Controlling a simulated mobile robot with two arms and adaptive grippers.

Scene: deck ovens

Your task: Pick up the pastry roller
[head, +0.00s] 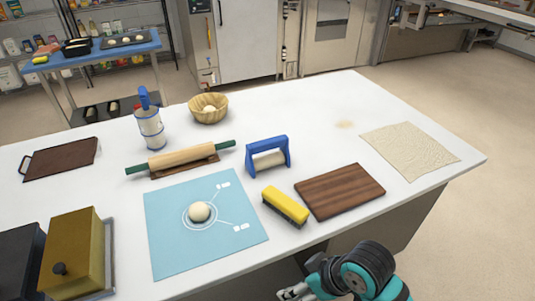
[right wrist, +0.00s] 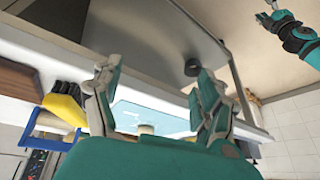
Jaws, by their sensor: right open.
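The pastry roller (head: 267,160), a pale roller under a blue frame handle, stands on the white table in the head view, right of a green-handled rolling pin (head: 180,159). Its blue frame also shows at the left of the right wrist view (right wrist: 45,125). My right gripper (head: 292,292) is at the bottom edge of the head view, off the table's front edge and well apart from the roller. In the right wrist view its two fingers (right wrist: 155,100) are spread with nothing between them. Another teal arm of mine (right wrist: 290,30) shows at the upper right there; its jaws are unclear.
A yellow brush (head: 285,205) and wooden board (head: 340,190) lie between the roller and the table's front edge. A blue mat (head: 165,240) with a dough ball (head: 199,211) is to the left. A bowl (head: 208,108) and blue-handled canister (head: 150,128) stand behind.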

